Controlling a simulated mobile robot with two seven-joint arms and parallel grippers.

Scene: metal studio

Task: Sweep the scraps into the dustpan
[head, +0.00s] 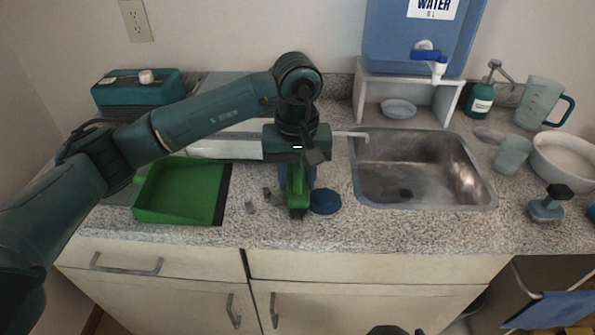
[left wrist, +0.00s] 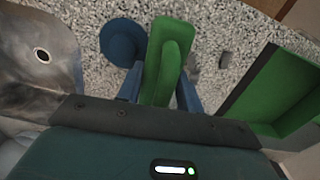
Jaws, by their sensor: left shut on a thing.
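My left gripper (head: 297,172) points down over the counter and is shut on a green brush (head: 298,192). In the left wrist view the brush (left wrist: 167,62) stands between the two blue fingers (left wrist: 158,88). The green dustpan (head: 180,190) lies on the counter to the left of the brush, with its dark-edged side facing the brush. It also shows in the left wrist view (left wrist: 275,90). Small grey scraps (head: 250,207) lie on the counter between dustpan and brush, and also show in the left wrist view (left wrist: 195,62).
A round blue object (head: 326,202) lies just right of the brush. The metal sink (head: 425,170) is further right, below a blue water container (head: 420,35) on a stand. A teal box (head: 138,90) stands at the back left. The counter's front edge is close to the brush.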

